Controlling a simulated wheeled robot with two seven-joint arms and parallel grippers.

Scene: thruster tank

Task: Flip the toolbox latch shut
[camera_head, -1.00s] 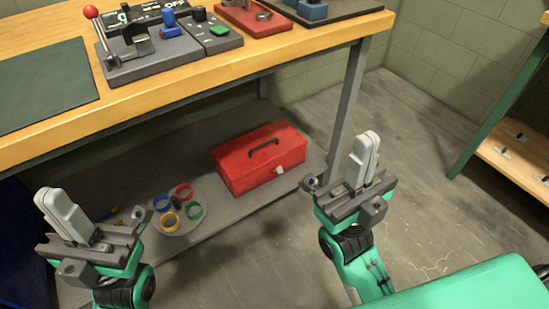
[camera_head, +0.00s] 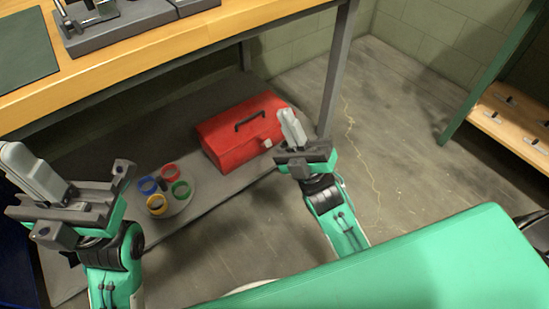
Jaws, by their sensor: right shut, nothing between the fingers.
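The red toolbox (camera_head: 228,147) sits on the grey lower shelf under the workbench, with a dark handle (camera_head: 250,121) on its lid. Its small pale latch (camera_head: 267,144) is on the front face near the right end; I cannot tell its exact position. My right gripper (camera_head: 290,115) is shut and empty, its fingers upright just right of the latch in the picture, apparently apart from the box. My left gripper (camera_head: 15,155) is at the far left, well away from the toolbox. Its fingers look together with nothing visible between them.
A round tray (camera_head: 182,203) with coloured rings stands on the lower shelf (camera_head: 215,183), left of the toolbox. The wooden bench top (camera_head: 150,65) overhangs the shelf, and a bench leg (camera_head: 338,70) rises behind my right gripper. Open floor (camera_head: 410,150) lies to the right.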

